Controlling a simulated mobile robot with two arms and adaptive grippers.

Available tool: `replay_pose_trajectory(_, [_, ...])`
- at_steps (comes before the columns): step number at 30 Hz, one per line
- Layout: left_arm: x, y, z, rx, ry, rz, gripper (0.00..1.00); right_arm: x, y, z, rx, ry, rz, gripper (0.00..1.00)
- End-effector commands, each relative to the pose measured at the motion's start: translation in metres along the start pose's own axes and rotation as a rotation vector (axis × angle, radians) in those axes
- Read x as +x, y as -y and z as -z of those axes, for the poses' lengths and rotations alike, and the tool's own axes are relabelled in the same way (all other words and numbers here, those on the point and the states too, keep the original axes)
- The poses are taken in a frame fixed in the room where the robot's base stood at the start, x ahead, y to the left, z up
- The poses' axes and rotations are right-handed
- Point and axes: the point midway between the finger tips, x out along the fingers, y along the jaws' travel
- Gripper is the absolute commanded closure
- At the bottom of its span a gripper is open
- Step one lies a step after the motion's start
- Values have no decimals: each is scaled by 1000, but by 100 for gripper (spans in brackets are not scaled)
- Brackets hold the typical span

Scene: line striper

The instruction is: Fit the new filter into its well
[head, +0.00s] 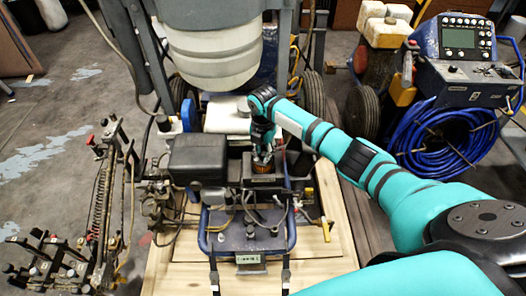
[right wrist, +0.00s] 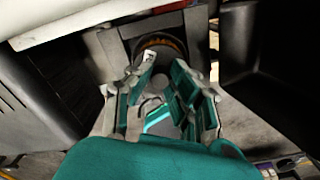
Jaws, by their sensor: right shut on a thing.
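My right gripper (head: 263,154) reaches down over the machine in the middle of the head view. Its fingers also show in the right wrist view (right wrist: 165,88). It is shut on the filter, whose orange-brown pleated side (head: 262,168) shows just below the fingertips. In the right wrist view the filter (right wrist: 163,42) is a dark round shape with an orange edge, partly hidden by the fingers. A grey square-edged housing (right wrist: 112,45), which looks like the well, surrounds it there. I cannot tell how deep the filter sits. My left gripper is not in view.
A black box-shaped part (head: 198,156) stands left of the gripper. A large pale tank (head: 212,55) is behind it. Blue tubing, cables and a wooden pallet (head: 325,250) lie in front. A blue control unit (head: 460,45) with coiled blue hose (head: 450,140) stands at the right.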

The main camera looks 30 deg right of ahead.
Motion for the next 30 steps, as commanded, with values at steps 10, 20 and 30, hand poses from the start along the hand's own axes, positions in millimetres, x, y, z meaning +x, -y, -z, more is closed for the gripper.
replay_pose_trajectory(10, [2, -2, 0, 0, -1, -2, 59, 4, 0, 0, -1, 0, -1, 57])
replay_pose_trajectory(20, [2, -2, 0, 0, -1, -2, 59, 4, 0, 0, 0, 0, 0, 39])
replay_pose_trajectory(30, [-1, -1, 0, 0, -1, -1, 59, 1, 0, 0, 0, 1, 0, 39])
